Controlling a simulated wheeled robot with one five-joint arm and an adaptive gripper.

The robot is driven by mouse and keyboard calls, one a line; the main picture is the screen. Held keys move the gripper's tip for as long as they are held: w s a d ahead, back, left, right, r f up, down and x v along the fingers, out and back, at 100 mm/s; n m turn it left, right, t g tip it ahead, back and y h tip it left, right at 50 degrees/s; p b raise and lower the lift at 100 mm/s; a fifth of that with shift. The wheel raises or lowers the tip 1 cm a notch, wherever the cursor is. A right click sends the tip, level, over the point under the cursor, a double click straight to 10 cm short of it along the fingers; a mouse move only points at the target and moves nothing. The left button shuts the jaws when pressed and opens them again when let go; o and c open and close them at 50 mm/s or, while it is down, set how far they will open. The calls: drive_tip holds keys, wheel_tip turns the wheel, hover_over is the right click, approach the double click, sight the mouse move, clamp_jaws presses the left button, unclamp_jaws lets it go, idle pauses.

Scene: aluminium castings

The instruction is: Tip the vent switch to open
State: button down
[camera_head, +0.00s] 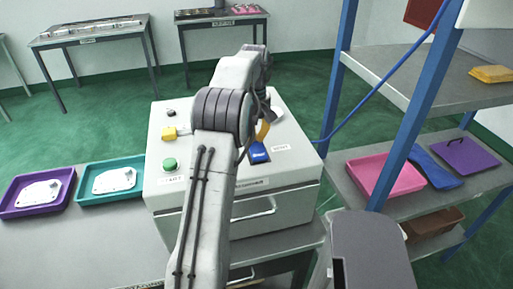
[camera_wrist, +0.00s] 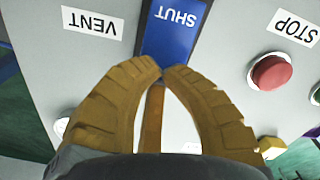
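The vent switch shows in the wrist view as a blue plate marked SHUT (camera_wrist: 172,28), upside down in the picture, beside a VENT label (camera_wrist: 92,22). In the head view its blue part (camera_head: 257,154) is on the sloped front of the grey machine. My gripper (camera_wrist: 163,70) has its two tan fingers bowed, with tips together at the lower edge of the blue plate. An orange-brown strip (camera_wrist: 152,118) shows between the fingers; it may be the switch's other half. Whether the fingertips touch the switch, and which way it is tipped, I cannot tell.
A red button (camera_wrist: 271,72) with a STOP label (camera_wrist: 296,27) is right of the fingers in the wrist view. The head view shows a green button (camera_head: 169,164) and yellow knob (camera_head: 169,134). Purple (camera_head: 10,209) and teal (camera_head: 87,199) trays stand left; a shelf rack (camera_head: 394,110) stands right.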

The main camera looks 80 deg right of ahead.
sight(255, 141)
drive_tip(key=shift+f+b, duration=0.35)
drive_tip(key=shift+f, duration=0.25)
drive_tip(key=shift+r, duration=0.1)
idle(0.3)
drive_tip(key=shift+r+p, duration=3.45)
drive_tip(key=shift+p, duration=0.4)
